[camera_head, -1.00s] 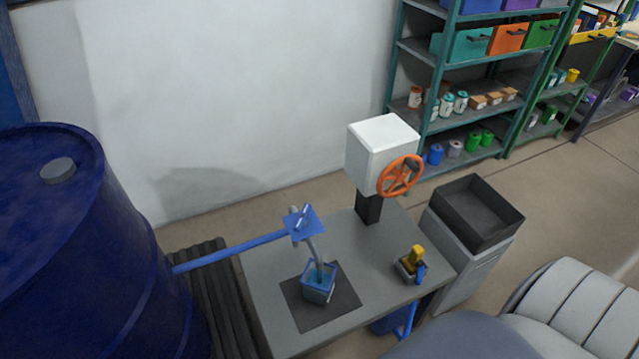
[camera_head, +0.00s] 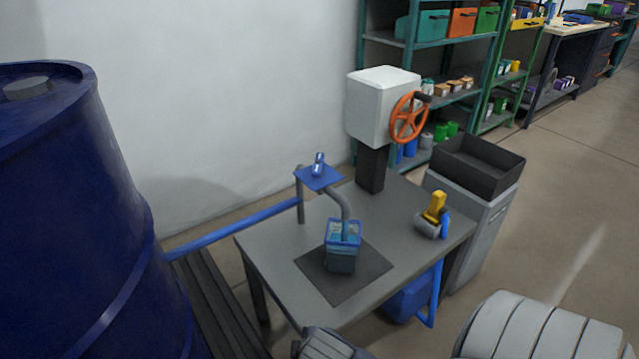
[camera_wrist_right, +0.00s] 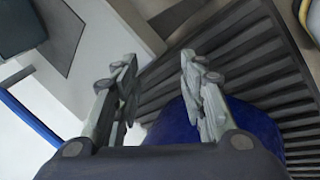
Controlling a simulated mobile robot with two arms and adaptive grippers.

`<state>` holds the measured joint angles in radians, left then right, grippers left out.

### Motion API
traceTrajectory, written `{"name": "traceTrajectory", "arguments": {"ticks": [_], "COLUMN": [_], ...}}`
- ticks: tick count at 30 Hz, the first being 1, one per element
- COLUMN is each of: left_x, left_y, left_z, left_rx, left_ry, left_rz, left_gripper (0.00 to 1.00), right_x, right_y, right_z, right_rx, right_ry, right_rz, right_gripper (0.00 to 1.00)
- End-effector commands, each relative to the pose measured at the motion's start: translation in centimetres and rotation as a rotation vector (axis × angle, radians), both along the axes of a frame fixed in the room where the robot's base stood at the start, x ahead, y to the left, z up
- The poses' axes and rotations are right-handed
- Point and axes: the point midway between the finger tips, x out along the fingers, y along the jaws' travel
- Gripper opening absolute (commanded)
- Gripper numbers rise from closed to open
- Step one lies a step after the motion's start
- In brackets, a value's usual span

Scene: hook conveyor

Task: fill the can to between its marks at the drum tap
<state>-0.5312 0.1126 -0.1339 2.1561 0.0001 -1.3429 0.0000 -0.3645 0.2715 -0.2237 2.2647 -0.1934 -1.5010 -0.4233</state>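The blue drum (camera_head: 75,230) stands at the left. A blue pipe (camera_head: 235,230) runs from it to the tap, which has a flat blue plate (camera_head: 318,178) on top and a curved grey spout (camera_head: 342,205). The small blue-framed can (camera_head: 341,258) stands upright on a dark mat (camera_head: 372,272) under the spout. Light blue shows in its upper part; I cannot make out the marks, the level or whether liquid is running. My right gripper (camera_wrist_right: 158,92) is open and empty in the wrist view, over dark slats. My left gripper is not in view.
The grey table (camera_head: 275,245) also holds a white box with an orange handwheel (camera_head: 409,118) and a small yellow-and-blue item (camera_head: 434,215). A black bin (camera_head: 476,168) tops a grey cabinet at right. A dark slatted rack (camera_head: 215,300) lies between drum and table.

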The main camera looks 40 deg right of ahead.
Motion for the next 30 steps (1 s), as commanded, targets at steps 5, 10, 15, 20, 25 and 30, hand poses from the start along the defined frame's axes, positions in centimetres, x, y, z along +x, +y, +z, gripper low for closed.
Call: {"name": "traceTrajectory", "arguments": {"ticks": [5, 10, 15, 20, 25, 30], "left_x": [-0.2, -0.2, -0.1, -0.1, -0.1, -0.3], "left_y": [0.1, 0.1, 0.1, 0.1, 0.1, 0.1], "left_z": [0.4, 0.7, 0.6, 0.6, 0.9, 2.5], "left_rx": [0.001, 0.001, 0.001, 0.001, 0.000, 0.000], "left_ry": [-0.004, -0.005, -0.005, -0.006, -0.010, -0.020], "left_rz": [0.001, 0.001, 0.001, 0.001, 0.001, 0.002], "left_gripper": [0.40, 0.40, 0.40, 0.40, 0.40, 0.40], "right_x": [6.5, 13.2, 17.7, 19.4, 20.1, 21.6], "right_y": [-5.2, -11.1, -15.9, -18.1, -19.2, -21.1], "right_z": [3.9, 10.4, 17.6, 21.8, 23.2, 23.1], "right_rx": [-0.435, -0.966, -1.429, -1.655, -1.726, -1.725], "right_ry": [-0.020, 0.076, 0.278, 0.434, 0.494, 0.499], "right_rz": [0.315, 0.575, 0.706, 0.737, 0.743, 0.740], "right_gripper": [0.38, 0.38, 0.38, 0.38, 0.38, 0.38]}}
